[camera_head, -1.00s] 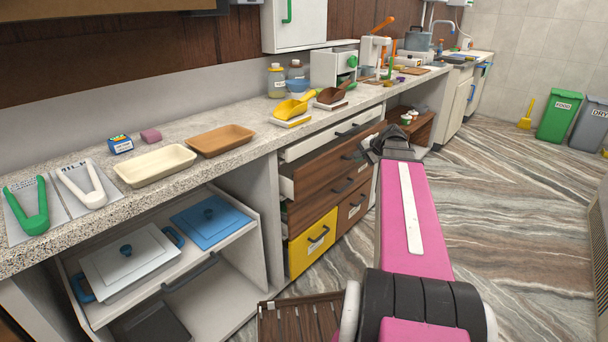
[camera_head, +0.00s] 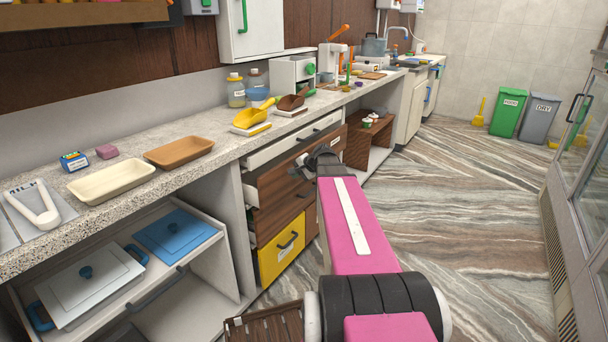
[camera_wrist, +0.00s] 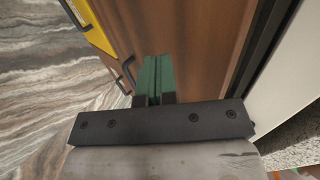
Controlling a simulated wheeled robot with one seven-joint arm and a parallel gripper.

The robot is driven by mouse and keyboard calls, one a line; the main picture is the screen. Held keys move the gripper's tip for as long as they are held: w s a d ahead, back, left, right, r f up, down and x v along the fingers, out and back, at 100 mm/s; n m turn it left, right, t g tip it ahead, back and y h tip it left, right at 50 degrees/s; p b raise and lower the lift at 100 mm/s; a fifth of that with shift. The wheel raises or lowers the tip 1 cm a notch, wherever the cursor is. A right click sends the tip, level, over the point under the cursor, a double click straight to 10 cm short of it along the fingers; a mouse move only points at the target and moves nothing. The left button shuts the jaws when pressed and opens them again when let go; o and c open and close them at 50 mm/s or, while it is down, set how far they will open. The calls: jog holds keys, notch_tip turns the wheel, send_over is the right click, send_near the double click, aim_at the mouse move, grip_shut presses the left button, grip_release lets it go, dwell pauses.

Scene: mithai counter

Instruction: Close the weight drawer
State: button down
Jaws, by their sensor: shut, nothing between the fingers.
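The counter's drawer stack has a white-fronted top drawer (camera_head: 275,155), a wood-fronted drawer (camera_head: 274,187) below it and a yellow-fronted drawer (camera_head: 275,254) at the bottom left. The wood drawer stands partly out, its left side showing. No label that I can read tells which is the weight drawer. My gripper (camera_head: 318,162) is at the wood drawer's front, near its upper edge, and hides part of it. In the wrist view my shut green fingertips (camera_wrist: 154,72) point at a wood front (camera_wrist: 185,40), with dark handles (camera_wrist: 127,75) just left. I cannot tell whether they touch.
The countertop above holds a cream tray (camera_head: 112,181), a brown tray (camera_head: 180,152) and scoops. An open shelf with a blue-lidded container (camera_head: 178,236) is at the left. The striped floor (camera_head: 450,200) is clear to the right, up to a glass-fronted cabinet (camera_head: 590,190).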

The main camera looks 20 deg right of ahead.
aim_at(284, 169)
jog(key=shift+w+a, duration=0.5)
jog(key=shift+w, duration=0.15)
jog(key=shift+w+a, duration=0.75)
jog(key=shift+w, duration=0.25)
jog(key=shift+w+a, duration=0.7)
jog(key=shift+w, duration=0.25)
